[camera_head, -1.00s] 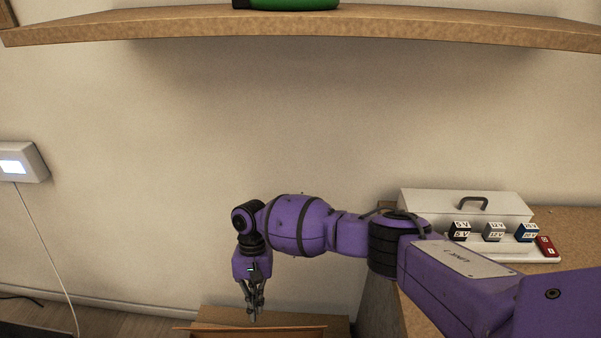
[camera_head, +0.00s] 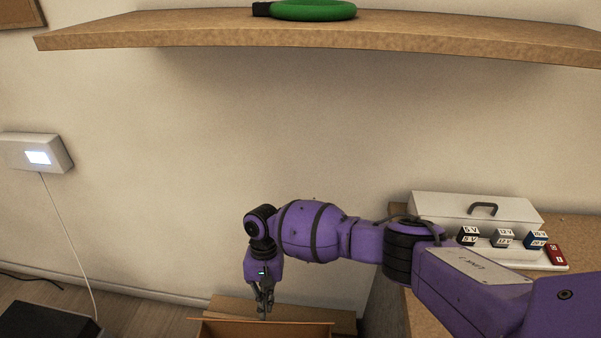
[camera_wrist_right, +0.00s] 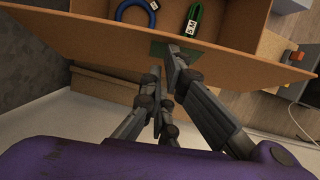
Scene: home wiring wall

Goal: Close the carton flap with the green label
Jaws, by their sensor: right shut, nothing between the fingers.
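The carton (camera_head: 310,329) is at the bottom edge of the head view, mostly cut off. In the right wrist view its flap (camera_wrist_right: 95,42) stands as a wide brown panel across the picture, open, with the inside of the carton showing beyond it. The green label (camera_wrist_right: 158,49) is on the flap, partly hidden by my fingers. My right gripper (camera_wrist_right: 168,72) is shut and empty, its fingertips at the flap beside the label; I cannot tell whether they touch. In the head view the right gripper (camera_head: 264,304) points down at the carton. My left gripper is not in view.
A blue cable coil (camera_wrist_right: 137,10) and a green 5M item (camera_wrist_right: 194,20) lie inside the carton. A brown box-like surface (camera_head: 345,321) is behind it. The worktop at right holds a white case (camera_head: 440,207) and several labelled blocks. A shelf (camera_head: 200,35) runs above.

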